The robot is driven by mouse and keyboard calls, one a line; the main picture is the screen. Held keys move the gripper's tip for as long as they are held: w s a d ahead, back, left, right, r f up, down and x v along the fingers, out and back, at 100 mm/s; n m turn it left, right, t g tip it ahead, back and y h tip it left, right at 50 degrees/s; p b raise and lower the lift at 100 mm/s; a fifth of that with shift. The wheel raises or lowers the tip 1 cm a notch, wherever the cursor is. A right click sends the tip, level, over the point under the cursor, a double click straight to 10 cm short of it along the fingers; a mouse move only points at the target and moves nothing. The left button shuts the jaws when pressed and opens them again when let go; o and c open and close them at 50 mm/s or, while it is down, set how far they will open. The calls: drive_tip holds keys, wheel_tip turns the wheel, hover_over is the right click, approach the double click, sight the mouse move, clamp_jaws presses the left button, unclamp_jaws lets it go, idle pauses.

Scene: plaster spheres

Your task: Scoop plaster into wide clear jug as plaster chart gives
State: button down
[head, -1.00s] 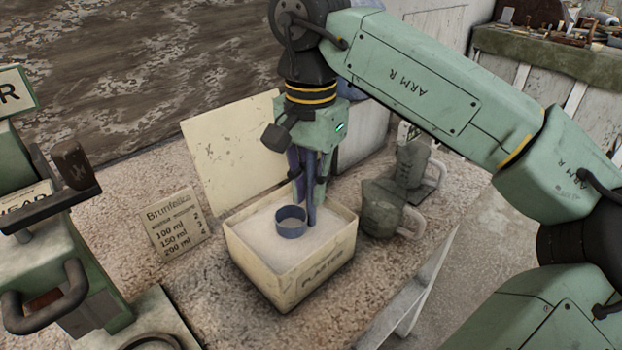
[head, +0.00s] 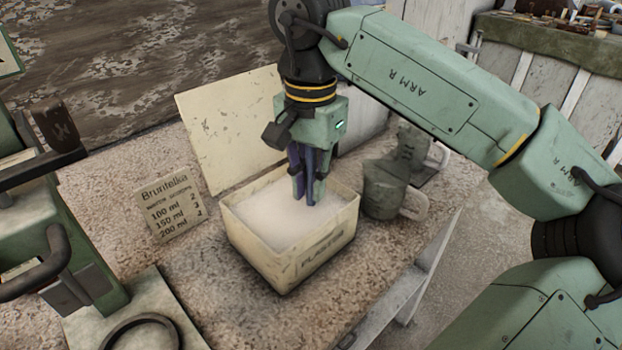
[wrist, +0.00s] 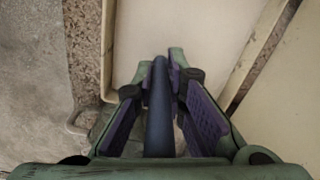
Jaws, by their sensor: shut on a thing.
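My gripper (head: 309,198) is shut on the blue scoop, whose handle (wrist: 158,110) stands between the fingers in the wrist view. The fingertips are down at the white plaster (head: 278,218) in a cream box marked PLASTER (head: 322,258). The scoop's cup is out of sight; I cannot tell whether it is buried or hidden by the fingers. The chart card (head: 172,206) reads Brunfelka, with lines for 100 ml and 2, 150 ml and 3, and 200 ml with its figure unclear. A wide greyish jug (head: 384,190) with a handle stands right of the box.
A second greyish vessel (head: 411,145) stands behind the wide jug. A cream panel (head: 228,125) leans up behind the box. Green equipment (head: 60,255) fills the left side. The stone top between card and box is clear.

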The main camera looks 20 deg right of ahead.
drive_tip(key=shift+r, duration=0.1)
wheel_tip(320, 180, up, 10)
drive_tip(key=p, duration=0.8)
idle(0.3)
